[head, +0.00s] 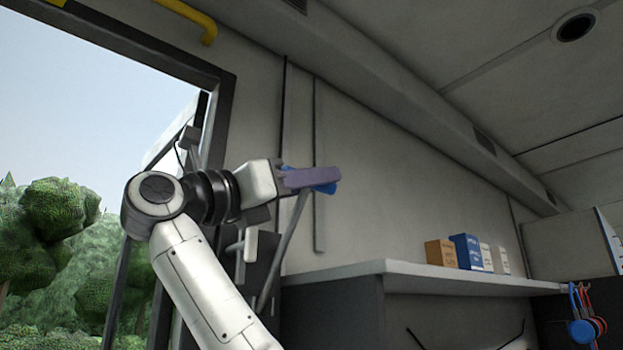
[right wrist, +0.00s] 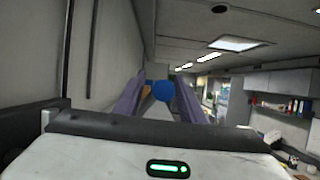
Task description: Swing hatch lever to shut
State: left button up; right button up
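The hatch lever is a grey rod (head: 283,253) that rises at a tilt from a dark mount beside the doorway. Its blue grip (head: 326,188) is at the upper end, partly hidden behind my gripper's purple fingers. My right gripper (head: 314,178) is at this grip. In the right wrist view the blue grip (right wrist: 165,91) looks round and lies between the two spread fingers (right wrist: 162,97). A small gap seems to show beside it, so the fingers look open around it. Whether one finger touches it is hard to tell. My left gripper is out of view.
An open doorway (head: 225,130) with trees outside is at the left. A white shelf (head: 400,268) with several small boxes (head: 467,252) runs along the wall to the right. Blue headphones (head: 582,325) hang at the far right. The wall behind the lever is bare.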

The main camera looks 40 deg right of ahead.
jog(key=shift+c, duration=0.4)
grip_shut()
